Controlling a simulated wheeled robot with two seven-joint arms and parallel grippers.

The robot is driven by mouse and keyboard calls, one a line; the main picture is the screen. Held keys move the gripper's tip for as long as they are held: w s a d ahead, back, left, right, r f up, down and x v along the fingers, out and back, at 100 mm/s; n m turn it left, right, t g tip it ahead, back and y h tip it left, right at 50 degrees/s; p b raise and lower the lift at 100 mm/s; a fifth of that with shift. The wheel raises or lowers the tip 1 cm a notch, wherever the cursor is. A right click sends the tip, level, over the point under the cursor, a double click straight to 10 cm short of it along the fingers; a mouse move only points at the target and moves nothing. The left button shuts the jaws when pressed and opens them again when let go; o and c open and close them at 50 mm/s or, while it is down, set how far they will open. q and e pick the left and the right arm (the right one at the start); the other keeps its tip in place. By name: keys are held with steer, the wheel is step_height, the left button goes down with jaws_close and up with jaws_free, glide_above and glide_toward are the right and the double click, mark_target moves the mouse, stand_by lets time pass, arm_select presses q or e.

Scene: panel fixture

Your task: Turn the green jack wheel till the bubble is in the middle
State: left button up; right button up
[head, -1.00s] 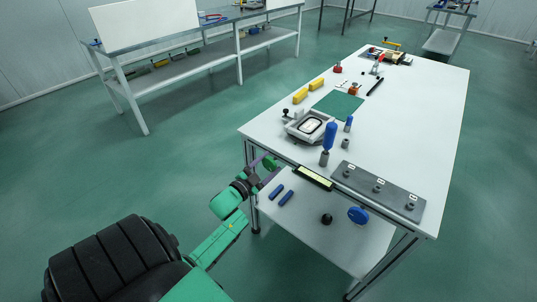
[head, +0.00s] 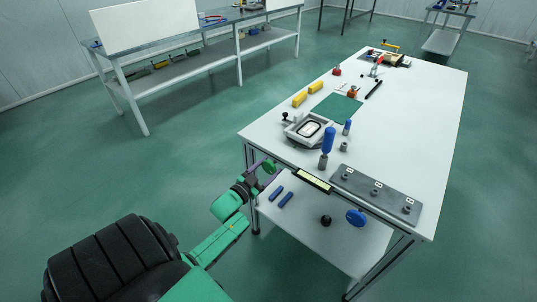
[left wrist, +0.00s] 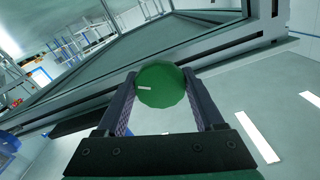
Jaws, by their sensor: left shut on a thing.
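The green jack wheel (left wrist: 162,85) sits between the two fingers of my left gripper (left wrist: 163,105) in the left wrist view, with a short white mark on its face. In the head view the wheel (head: 269,165) is under the table's near left corner, and my left gripper (head: 262,172) is shut on it. The level vial (head: 313,181) is a pale yellow strip with dark marks in a dark frame on the table's front edge. The bubble is too small to place. My right gripper is not in view.
The white table (head: 420,130) carries a grey plate with pegs (head: 375,190), a blue-handled tool (head: 327,142) and a grey framed tray (head: 308,130). A blue wheel (head: 356,217) is under the front edge. Blue cylinders (head: 286,199) lie on the lower shelf.

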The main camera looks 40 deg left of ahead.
arm_select(q)
steer(key=shift+f, duration=0.1)
steer(key=o, duration=1.4)
steer(key=shift+c, duration=0.2)
steer(key=shift+s, duration=0.1)
steer(key=s, duration=1.4)
steer(key=shift+s+d, duration=0.15)
steer(key=shift+s, duration=0.05)
